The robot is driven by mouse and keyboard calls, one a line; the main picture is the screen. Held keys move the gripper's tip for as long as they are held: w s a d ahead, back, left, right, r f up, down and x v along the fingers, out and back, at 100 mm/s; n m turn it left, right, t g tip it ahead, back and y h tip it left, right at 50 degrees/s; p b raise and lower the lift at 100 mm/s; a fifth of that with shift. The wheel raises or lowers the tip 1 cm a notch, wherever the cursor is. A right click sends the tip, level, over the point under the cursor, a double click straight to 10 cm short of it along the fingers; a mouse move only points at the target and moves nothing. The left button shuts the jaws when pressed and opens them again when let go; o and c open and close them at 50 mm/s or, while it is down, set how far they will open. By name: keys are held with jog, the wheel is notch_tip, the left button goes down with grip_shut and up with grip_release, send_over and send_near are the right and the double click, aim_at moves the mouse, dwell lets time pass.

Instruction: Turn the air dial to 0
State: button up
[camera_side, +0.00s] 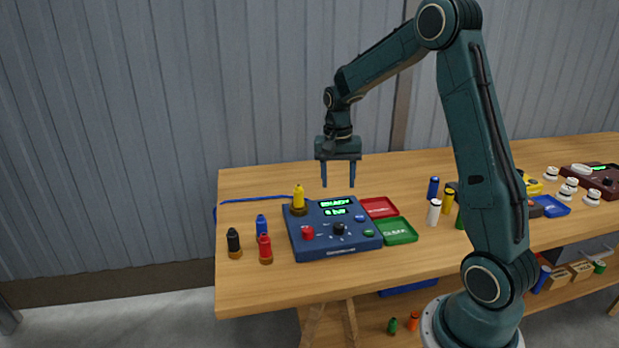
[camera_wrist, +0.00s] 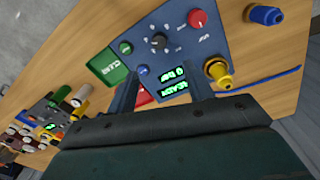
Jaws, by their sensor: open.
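A blue control box (camera_side: 318,246) sits on the wooden table, with a lit green display (camera_side: 334,207) that seems to read "READY" and "0 bar". A black dial (camera_side: 339,229) is on its top face, between a red knob (camera_side: 308,233) and a green button (camera_side: 368,233). In the wrist view the black dial (camera_wrist: 158,41) and red knob (camera_wrist: 198,18) show upside down. The dial's pointer is too small to read. My gripper (camera_side: 338,184) is open and empty, pointing down above the back of the box, apart from it. Its fingers (camera_wrist: 165,92) frame the display in the wrist view.
A yellow bottle (camera_side: 298,197) stands at the box's back left corner. Black (camera_side: 233,241), blue (camera_side: 261,226) and red (camera_side: 265,247) bottles stand to the left. A red tray (camera_side: 379,207) and a green tray (camera_side: 397,231) lie to the right. The table behind the box is mostly clear.

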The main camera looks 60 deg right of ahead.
aim_at(339, 225)
jog(key=shift+d+f, duration=0.1)
jog(key=shift+f, duration=0.15)
jog(key=f, duration=1.3)
jog(key=shift+s+d+f, duration=0.1)
jog(key=shift+s+f, duration=0.15)
jog(key=shift+s, duration=0.05)
jog(key=c, duration=1)
